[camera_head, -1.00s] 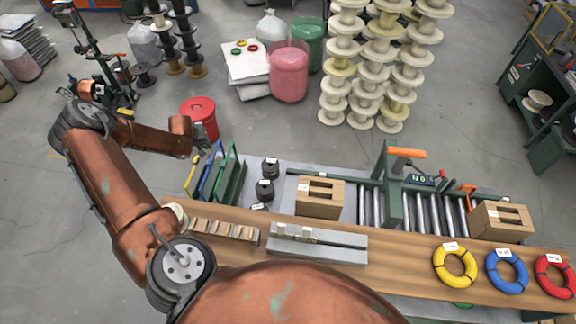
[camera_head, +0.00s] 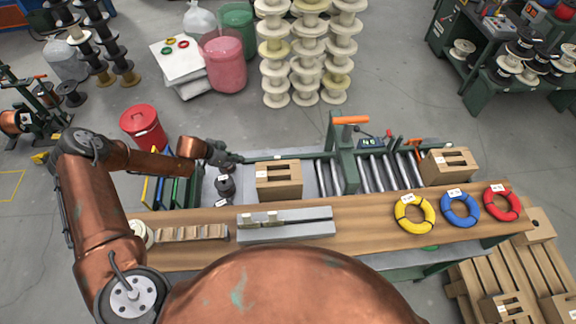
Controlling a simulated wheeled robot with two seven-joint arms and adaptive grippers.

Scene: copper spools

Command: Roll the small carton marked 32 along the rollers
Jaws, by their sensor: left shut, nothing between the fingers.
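Two brown cartons with slotted tops are at the roller bench: a left carton (camera_head: 279,184) and a right carton (camera_head: 449,171), one on each side of the green scale frame. Each has a small white label, too small to read, so I cannot tell which is marked 32. The metal rollers (camera_head: 382,174) run between them. My left gripper (camera_head: 229,161) is shut and empty. It is left of the left carton, apparently above the small black spools (camera_head: 225,187) and apart from the carton. My right gripper is not in view.
A green frame (camera_head: 344,160) with an orange handle (camera_head: 351,120) stands over the rollers. Yellow (camera_head: 414,228), blue (camera_head: 460,222) and red coils lie on the wooden bench edge. A grey block (camera_head: 285,229) lies in front of the left carton. Upright coloured panels (camera_head: 165,192) stand left.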

